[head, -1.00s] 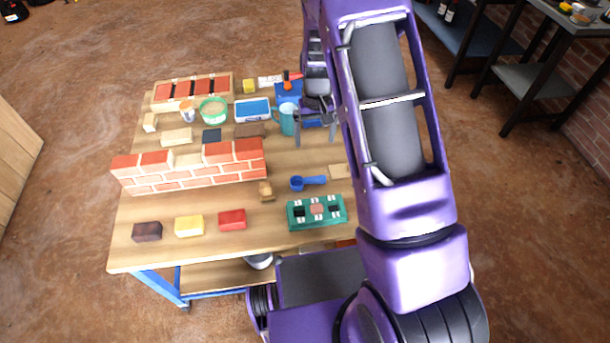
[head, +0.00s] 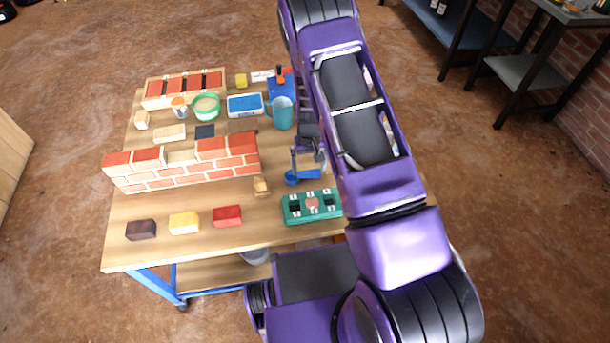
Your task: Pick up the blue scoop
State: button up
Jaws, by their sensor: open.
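The blue scoop (head: 291,178) lies on the wooden table, just behind the green block with black and white parts. Its round bowl is at the left and its handle runs right. My gripper (head: 308,163) is over the scoop's handle, pointing down, with its fingers apart. One finger shows at the left, near the bowl, and the other at the right, partly against my arm. Nothing shows held between them. I cannot tell how high the fingertips are above the handle.
The green block (head: 311,206) sits in front of the scoop. A small tan block (head: 261,186) and a low brick wall (head: 185,166) stand to its left. A teal mug (head: 281,113) stands behind. Red (head: 227,216), yellow (head: 184,223) and dark (head: 141,229) blocks lie along the front.

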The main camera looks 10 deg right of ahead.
aim_at(309, 172)
notch_tip(309, 172, down, 2)
jog(key=shift+c, duration=0.2)
jog(key=c, duration=0.9)
notch_tip(309, 172, up, 10)
jog(key=shift+r+p, duration=0.1)
jog(key=shift+p, duration=0.25)
